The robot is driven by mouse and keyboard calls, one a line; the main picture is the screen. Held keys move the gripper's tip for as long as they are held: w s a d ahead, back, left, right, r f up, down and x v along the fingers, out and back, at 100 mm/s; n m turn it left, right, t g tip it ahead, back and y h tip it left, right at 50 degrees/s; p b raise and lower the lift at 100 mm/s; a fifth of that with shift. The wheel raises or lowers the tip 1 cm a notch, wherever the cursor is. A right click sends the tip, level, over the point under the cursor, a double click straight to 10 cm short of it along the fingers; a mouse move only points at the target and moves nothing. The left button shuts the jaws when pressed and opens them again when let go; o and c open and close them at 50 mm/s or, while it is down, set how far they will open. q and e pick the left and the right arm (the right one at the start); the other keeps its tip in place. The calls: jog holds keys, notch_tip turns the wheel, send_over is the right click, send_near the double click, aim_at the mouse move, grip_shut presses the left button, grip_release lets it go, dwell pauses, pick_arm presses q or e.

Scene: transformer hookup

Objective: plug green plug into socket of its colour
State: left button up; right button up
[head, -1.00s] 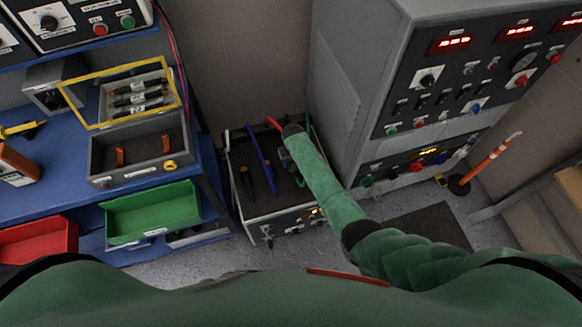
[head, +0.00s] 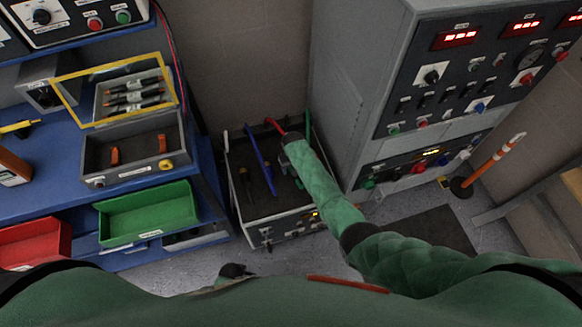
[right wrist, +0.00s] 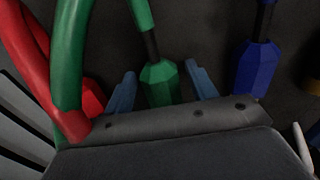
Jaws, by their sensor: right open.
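The green plug (right wrist: 160,84) with its green cable lies on the dark tray in the right wrist view. My right gripper (right wrist: 162,88) is open, with one finger on each side of the plug and small gaps visible; contact cannot be told. In the head view my right gripper (head: 287,160) is low over the cart tray, mostly hidden by my arm. A green socket (head: 369,183) shows on the lower panel of the grey cabinet (head: 345,95), beside red and blue ones. A dark part at the bottom, seemingly my left gripper (head: 236,270), is mostly hidden.
The cart (head: 265,212) also holds a blue plug (right wrist: 256,68) and a red plug (right wrist: 90,98), close on either side of the green one. A blue bench (head: 55,150) with bins stands left. An orange-and-white post (head: 492,163) stands right of the cabinet.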

jog(key=c, duration=0.8)
jog(key=shift+r+p, duration=2.95)
jog(key=shift+r, duration=0.1)
jog(key=shift+c, duration=0.2)
jog(key=shift+f, duration=0.1)
